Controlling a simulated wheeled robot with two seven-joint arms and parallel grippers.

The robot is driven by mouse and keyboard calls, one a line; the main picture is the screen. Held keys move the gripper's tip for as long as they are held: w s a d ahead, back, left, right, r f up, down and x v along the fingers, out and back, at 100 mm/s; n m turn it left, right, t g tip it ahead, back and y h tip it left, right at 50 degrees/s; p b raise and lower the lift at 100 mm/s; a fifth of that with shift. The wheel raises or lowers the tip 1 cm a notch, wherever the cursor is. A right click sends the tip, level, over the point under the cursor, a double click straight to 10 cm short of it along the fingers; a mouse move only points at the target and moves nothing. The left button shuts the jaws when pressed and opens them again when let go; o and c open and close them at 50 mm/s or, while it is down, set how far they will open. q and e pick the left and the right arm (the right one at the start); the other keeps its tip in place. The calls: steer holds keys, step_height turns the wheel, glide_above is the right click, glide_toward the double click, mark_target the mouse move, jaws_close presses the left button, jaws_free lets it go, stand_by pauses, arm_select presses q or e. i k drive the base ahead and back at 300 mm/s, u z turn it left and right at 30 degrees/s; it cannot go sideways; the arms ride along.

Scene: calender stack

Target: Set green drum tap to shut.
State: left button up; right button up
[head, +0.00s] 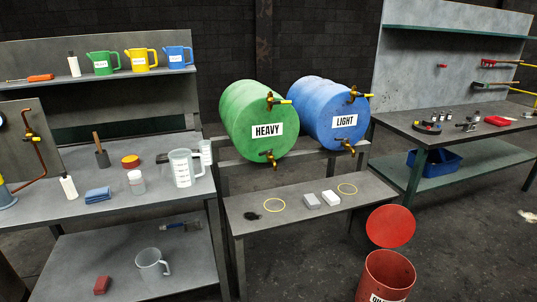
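The green drum (247,105), labelled HEAVY, lies on its side on a dark stand near the middle of the head view. A brass tap (268,157) is at the bottom of its front face. Its small lever looks level across the face, but it is too small to tell whether the tap is open or shut. No stream shows below the lower tap. Neither of my grippers is in view.
A blue drum (325,105), labelled LIGHT, lies to the right with similar fittings. A low bench (300,225) in front holds two blocks, yellow rings and a dark stain. A red bin (385,278) stands at the front right. Benches flank both sides.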

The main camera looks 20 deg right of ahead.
mark_target(265, 152)
steer(key=z, duration=0.85)
steer(key=i, duration=1)
steer(key=u, duration=0.35)
